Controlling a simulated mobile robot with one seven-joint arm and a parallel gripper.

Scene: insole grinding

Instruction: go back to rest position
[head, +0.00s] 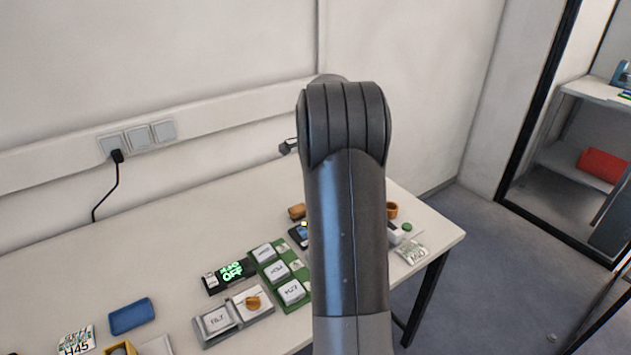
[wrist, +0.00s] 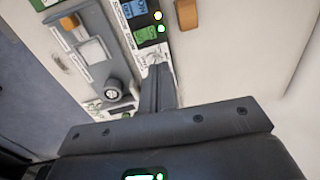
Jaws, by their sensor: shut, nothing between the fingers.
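My gripper (wrist: 157,72) shows in the wrist view as dark fingers held together with nothing between them. Its tips are near the lower end of a panel (wrist: 152,52) that has a blue button and a green button. I cannot tell whether they touch it. In the head view my arm rises through the middle and is bent at the top. It covers part of the table, and the gripper itself cannot be made out there.
A wall socket (head: 137,137) is behind. Floor is open at the right.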

